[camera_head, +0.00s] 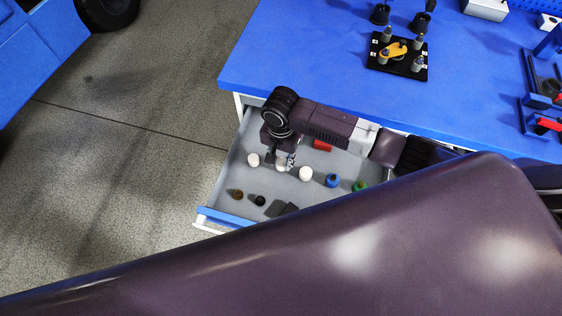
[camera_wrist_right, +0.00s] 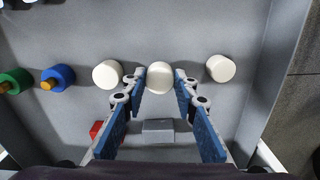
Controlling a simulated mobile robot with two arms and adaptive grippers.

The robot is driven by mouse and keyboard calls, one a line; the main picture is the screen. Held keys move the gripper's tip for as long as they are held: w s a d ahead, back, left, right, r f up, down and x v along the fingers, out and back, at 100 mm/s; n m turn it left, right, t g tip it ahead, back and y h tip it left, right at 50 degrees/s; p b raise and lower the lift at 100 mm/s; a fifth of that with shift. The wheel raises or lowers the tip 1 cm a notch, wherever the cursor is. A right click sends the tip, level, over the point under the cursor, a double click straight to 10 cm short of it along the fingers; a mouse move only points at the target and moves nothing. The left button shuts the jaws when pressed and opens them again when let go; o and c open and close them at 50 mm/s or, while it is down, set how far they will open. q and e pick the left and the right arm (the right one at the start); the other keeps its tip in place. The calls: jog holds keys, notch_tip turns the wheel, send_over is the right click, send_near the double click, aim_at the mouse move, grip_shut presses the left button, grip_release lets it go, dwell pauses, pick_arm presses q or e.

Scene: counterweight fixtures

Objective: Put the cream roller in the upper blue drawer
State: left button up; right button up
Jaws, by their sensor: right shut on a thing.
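An open drawer with a blue front edge (camera_head: 228,218) sticks out below the blue worktop. My right gripper (camera_head: 284,158) reaches down into it. In the right wrist view the gripper (camera_wrist_right: 160,80) is shut on a cream roller (camera_wrist_right: 159,77), held between the two fingertips. I cannot tell whether that roller touches the drawer floor. Two more cream rollers stand on the floor on either side, one to the left (camera_head: 253,160) and one to the right (camera_head: 306,174) in the head view. My left gripper is not in view.
The drawer also holds a blue piece (camera_head: 332,180), a green piece (camera_head: 360,186), a red block (camera_head: 322,145), a grey block (camera_wrist_right: 158,131) and small dark pieces (camera_head: 260,200). A black fixture plate (camera_head: 398,70) stands on the worktop (camera_head: 300,60). My large arm link hides the foreground.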

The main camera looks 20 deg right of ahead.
aim_at(281, 163)
jog(key=shift+f, duration=0.9)
jog(key=shift+f, duration=0.1)
jog(key=o, duration=1.2)
jog(key=shift+c, duration=0.2)
notch_tip(281, 163, up, 12)
jog(key=p, duration=0.1)
